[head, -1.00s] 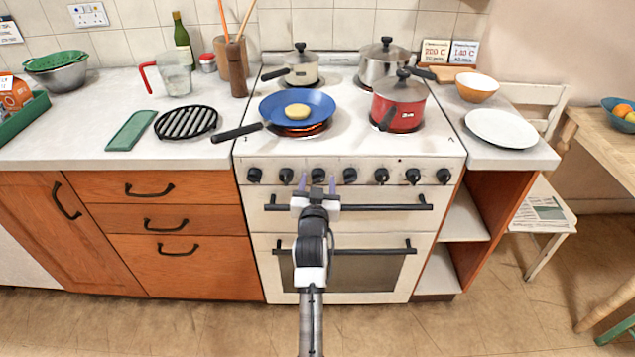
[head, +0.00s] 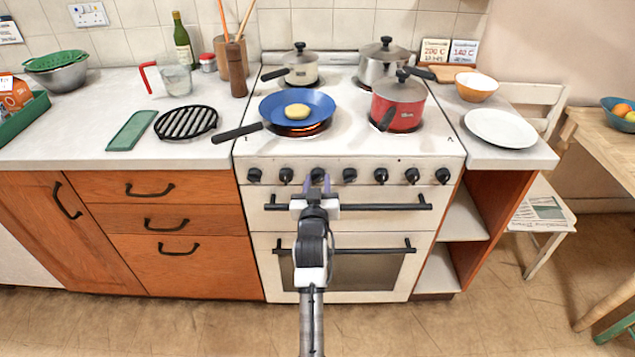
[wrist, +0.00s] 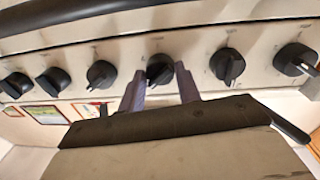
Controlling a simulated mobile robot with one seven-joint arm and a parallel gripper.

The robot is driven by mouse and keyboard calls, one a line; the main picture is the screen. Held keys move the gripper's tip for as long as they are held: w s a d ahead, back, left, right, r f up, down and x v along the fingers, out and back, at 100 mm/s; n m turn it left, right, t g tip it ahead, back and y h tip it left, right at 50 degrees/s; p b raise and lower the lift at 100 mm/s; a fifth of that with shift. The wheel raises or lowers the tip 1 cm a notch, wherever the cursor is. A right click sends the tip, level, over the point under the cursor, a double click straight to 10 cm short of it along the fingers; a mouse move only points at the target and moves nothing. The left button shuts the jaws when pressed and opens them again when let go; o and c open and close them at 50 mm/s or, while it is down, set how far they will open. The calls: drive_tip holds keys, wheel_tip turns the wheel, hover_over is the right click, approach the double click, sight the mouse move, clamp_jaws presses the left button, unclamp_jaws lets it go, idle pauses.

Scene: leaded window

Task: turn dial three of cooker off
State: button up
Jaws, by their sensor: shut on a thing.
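The white cooker (head: 400,165) has a row of black dials along its front panel. Dial three (head: 318,174), counted from the left, is between the fingers of my gripper (head: 317,184). In the wrist view, my gripper's two purple-grey fingers (wrist: 158,88) are shut on dial three (wrist: 159,66). That view appears upside down relative to the head view. The fingers cover part of the dial, so its exact pointer angle is hard to tell. A ring glows red under the blue frying pan (head: 315,104), which holds a round yellow item (head: 297,111).
Dial two (head: 286,175) and dial four (head: 350,175) stand close on either side. The black upper oven handle (head: 395,206) runs just below the dials. A red pot (head: 400,118) and other pans stand on the hob. The floor in front is clear.

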drive_tip(key=n+p, duration=0.2)
drive_tip(key=n, duration=0.3)
drive_tip(key=shift+r+n+p, duration=0.1)
drive_tip(key=shift+n+p, duration=0.2)
drive_tip(key=shift+p, duration=0.05)
drive_tip(key=n+p, duration=0.2)
drive_tip(key=n, duration=0.1)
drive_tip(key=shift+n+y, duration=0.3)
drive_tip(key=shift+n+p, duration=0.6)
drive_tip(key=shift+p, duration=0.05)
drive_tip(key=o, duration=0.9)
drive_tip(key=shift+o, duration=0.2)
drive_tip(key=shift+s+f, duration=0.1)
drive_tip(key=shift+f, duration=0.1)
